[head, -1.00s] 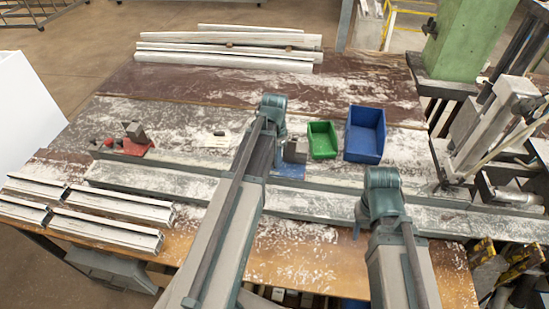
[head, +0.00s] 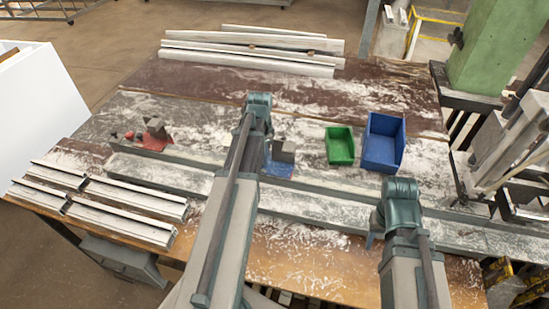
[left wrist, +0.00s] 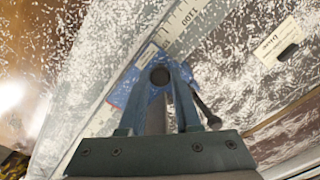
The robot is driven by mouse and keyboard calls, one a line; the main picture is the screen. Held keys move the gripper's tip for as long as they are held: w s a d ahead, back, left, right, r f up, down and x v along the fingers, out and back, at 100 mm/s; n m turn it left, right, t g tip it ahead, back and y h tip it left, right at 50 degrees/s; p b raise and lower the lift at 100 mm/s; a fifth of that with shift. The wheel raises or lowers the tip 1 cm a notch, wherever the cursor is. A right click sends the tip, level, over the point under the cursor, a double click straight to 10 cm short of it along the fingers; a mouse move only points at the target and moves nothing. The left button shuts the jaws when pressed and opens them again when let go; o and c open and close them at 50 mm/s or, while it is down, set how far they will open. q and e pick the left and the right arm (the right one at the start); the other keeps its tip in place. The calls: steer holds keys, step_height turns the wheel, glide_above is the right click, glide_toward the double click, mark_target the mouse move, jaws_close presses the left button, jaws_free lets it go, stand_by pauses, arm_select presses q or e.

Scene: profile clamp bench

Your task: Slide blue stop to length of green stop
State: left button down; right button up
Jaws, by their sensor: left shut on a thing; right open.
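The blue stop (head: 280,168), a blue base with a grey block, sits on the long rail in the middle of the bench. My left arm covers its left part. In the left wrist view its blue base (left wrist: 122,88) lies beside a printed scale (left wrist: 182,22). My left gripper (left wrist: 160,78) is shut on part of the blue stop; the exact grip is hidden. A red stop (head: 157,142) with a grey block stands farther left. I see no green stop. My right gripper (head: 370,240) is open and empty over the front rail, its fingers mostly hidden.
A green bin (head: 340,146) and a blue bin (head: 382,145) stand right of the blue stop. Several pale profiles (head: 105,205) lie at front left, and more (head: 250,55) at the back. A machine (head: 510,150) stands at right. A label (left wrist: 280,42) lies beyond the rail.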

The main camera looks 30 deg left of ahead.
arm_select(q)
steer(key=c, duration=0.6)
jaws_free()
steer(key=shift+r, duration=0.15)
step_height(320, 180, up, 14)
steer(key=p, duration=1.3)
steer(key=shift+f+p, duration=0.25)
steer(key=shift+p, duration=0.15)
